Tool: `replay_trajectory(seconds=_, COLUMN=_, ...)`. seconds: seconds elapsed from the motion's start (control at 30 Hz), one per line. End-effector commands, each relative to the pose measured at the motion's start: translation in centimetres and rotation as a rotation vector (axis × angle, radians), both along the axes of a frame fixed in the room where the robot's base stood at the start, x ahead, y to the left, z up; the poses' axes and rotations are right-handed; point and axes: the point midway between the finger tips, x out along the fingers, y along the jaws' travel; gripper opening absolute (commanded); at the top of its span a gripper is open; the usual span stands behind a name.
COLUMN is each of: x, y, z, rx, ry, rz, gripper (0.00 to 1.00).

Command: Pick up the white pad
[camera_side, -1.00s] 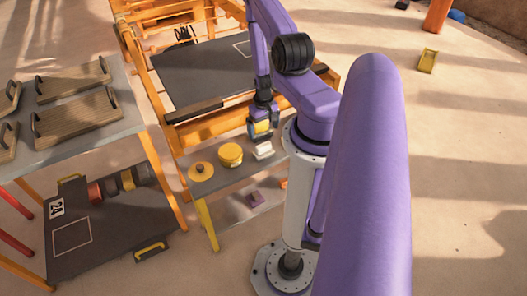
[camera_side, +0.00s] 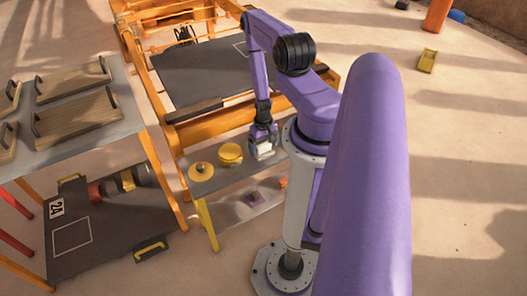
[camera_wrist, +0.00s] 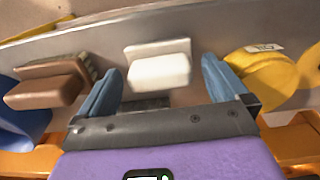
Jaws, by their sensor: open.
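The white pad (camera_wrist: 160,70) lies on a narrow grey shelf, with a flat back part and a thicker raised front part. In the wrist view it sits between the two blue fingers of my gripper (camera_wrist: 162,88), with a gap on each side. The fingers are open and hold nothing. In the side view my gripper (camera_side: 264,147) is low over the right part of the shelf, right at the white pad (camera_side: 263,154), and hides part of it. I cannot tell whether the fingers touch the shelf.
Orange frame beams (camera_side: 215,126) run behind.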

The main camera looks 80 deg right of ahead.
Motion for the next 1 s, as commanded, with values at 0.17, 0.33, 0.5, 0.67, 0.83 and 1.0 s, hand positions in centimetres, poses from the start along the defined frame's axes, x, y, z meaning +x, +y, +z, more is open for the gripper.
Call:
replay_trajectory(seconds=0.17, x=0.0, y=0.0, z=-0.3, rx=0.000, ry=0.000, rz=0.000, gripper=1.00)
replay_trajectory(seconds=0.33, x=0.0, y=0.0, z=-0.3, rx=0.000, ry=0.000, rz=-0.001, gripper=0.84)
replay_trajectory(seconds=0.5, x=0.0, y=0.0, z=-0.2, rx=0.000, ry=0.000, rz=-0.001, gripper=0.45)
replay_trajectory(seconds=0.67, x=0.0, y=0.0, z=-0.2, rx=0.000, ry=0.000, rz=-0.001, gripper=0.45)
replay_trajectory(seconds=0.83, x=0.0, y=0.0, z=0.0, rx=0.000, ry=0.000, rz=-0.001, gripper=0.45)
replay_trajectory(seconds=1.0, x=0.1, y=-0.1, z=1.2, rx=-0.001, ry=-0.001, rz=-0.001, gripper=0.45)
